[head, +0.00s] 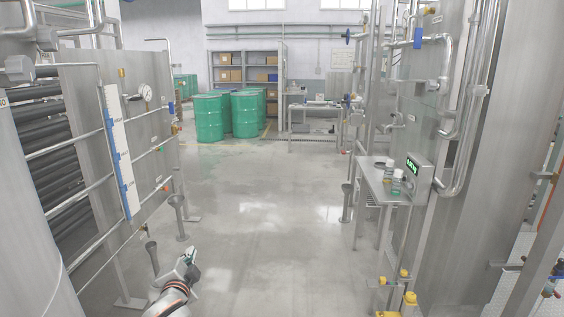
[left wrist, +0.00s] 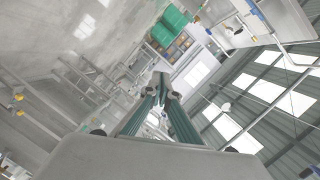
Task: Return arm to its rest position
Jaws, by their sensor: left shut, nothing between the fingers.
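My left gripper (head: 189,258) shows at the lower left of the head view, at the end of my left arm, over the open concrete floor. Its fingers are closed together with nothing between them. In the left wrist view the same gripper (left wrist: 163,88) points away from the camera, its two green-sided fingers meeting near the middle of the picture. It touches nothing that I can see. My right gripper is in neither view.
Steel panels with pipes and a gauge (head: 146,93) stand on the left. On the right a small steel shelf (head: 383,185) holds small bottles beside a display box (head: 419,172). Green drums (head: 209,118) and shelving (head: 243,72) are at the back. The central floor (head: 262,215) is clear.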

